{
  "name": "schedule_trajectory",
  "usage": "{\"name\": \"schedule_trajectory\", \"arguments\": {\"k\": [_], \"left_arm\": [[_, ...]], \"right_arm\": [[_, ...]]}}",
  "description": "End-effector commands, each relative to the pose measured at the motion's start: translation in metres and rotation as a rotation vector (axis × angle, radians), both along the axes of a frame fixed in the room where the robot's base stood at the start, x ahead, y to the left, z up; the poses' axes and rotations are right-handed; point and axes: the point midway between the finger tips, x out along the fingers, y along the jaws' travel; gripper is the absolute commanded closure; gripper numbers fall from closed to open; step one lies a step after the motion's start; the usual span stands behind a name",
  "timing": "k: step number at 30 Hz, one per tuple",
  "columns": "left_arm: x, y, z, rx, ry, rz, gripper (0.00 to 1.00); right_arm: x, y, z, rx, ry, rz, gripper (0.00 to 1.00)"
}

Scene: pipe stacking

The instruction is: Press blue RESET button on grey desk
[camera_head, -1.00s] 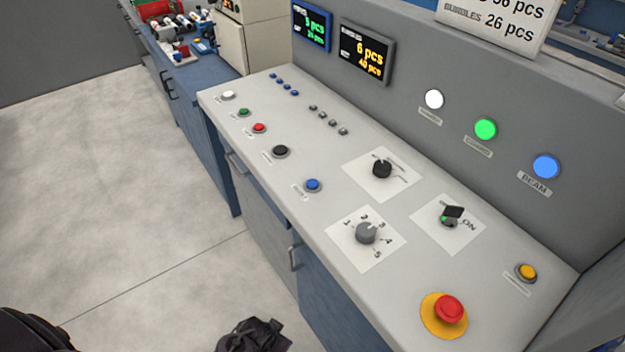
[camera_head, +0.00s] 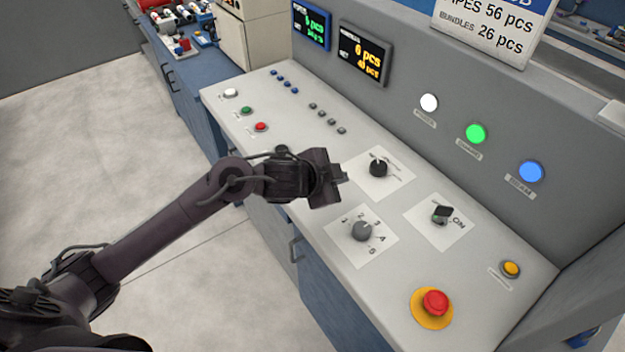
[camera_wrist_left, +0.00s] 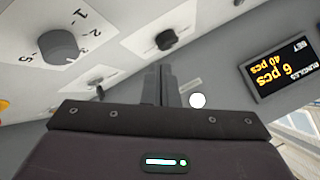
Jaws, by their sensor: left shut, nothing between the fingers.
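The grey desk (camera_head: 470,252) is a control panel with buttons and knobs. The blue RESET button is hidden in the head view now, behind my left gripper and wrist, and it does not show in the left wrist view. My left gripper (camera_head: 342,174) is shut and empty over the middle of the desk, left of the black knob (camera_head: 378,168). Its closed fingers (camera_wrist_left: 161,84) also show in the left wrist view, pointing toward the upright panel. I cannot tell its height above the desk. My right gripper is not in view.
A grey selector knob (camera_head: 362,231), a key switch (camera_head: 441,213), a red emergency stop (camera_head: 435,302) and a yellow button (camera_head: 511,269) stand on the desk. White, green and red buttons (camera_head: 260,127) are at its far left. The upright panel carries a blue lamp (camera_head: 531,172).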

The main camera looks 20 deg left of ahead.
Motion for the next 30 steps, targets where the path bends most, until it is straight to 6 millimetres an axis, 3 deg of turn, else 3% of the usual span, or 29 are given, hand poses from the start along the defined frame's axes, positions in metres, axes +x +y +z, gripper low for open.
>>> {"name": "schedule_trajectory", "arguments": {"k": [1, 3, 10, 23, 30], "left_arm": [[0.015, 0.015, 0.009, 0.042, -0.013, -0.040, 1.00], [0.026, 0.032, 0.015, 0.075, 0.000, -0.083, 1.00], [0.041, 0.076, 0.030, 0.124, 0.059, -0.128, 1.00], [0.041, 0.082, 0.031, 0.127, 0.070, -0.132, 1.00], [0.041, 0.082, 0.019, 0.126, 0.069, -0.132, 1.00]], "right_arm": [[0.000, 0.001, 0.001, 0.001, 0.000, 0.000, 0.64], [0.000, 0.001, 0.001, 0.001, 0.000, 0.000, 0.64], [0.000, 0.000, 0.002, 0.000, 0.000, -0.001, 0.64], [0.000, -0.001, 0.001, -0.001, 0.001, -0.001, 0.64], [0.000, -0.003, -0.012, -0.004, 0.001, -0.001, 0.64]]}}
